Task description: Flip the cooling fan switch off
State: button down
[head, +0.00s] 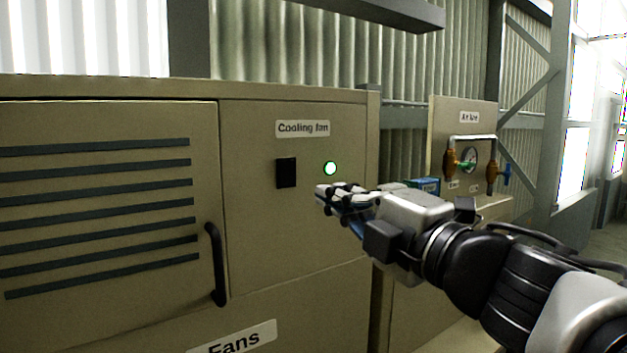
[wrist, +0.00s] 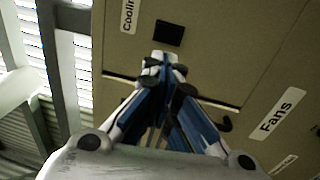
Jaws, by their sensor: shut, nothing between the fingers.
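The cooling fan switch (head: 286,173) is a black rectangle on the beige cabinet front, below the label "Cooling fan" (head: 303,129). A round green light (head: 330,168) glows to its right. The switch also shows in the wrist view (wrist: 169,33), just beyond my fingertips. My gripper (head: 322,197) is shut and empty, to the right of the switch and slightly lower in the head view. In the wrist view my gripper's fingertips (wrist: 163,58) come together just short of the switch. I cannot tell which way the switch is tipped.
The cabinet (head: 250,240) has a louvred door with a black handle (head: 215,264) at left and a "Fans" label (head: 235,340) below. An "Air line" panel (head: 462,150) with a gauge and valves stands at right. The cabinet front around the switch is clear.

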aim_at(281, 166)
jog(key=p+x, duration=0.2)
jog(key=x, duration=1.1)
jog(key=shift+w+a, duration=0.15)
jog(key=shift+w, duration=0.1)
jog(key=shift+a+r, duration=0.1)
jog(key=shift+w+a+r, duration=0.15)
jog(key=shift+w, duration=0.1)
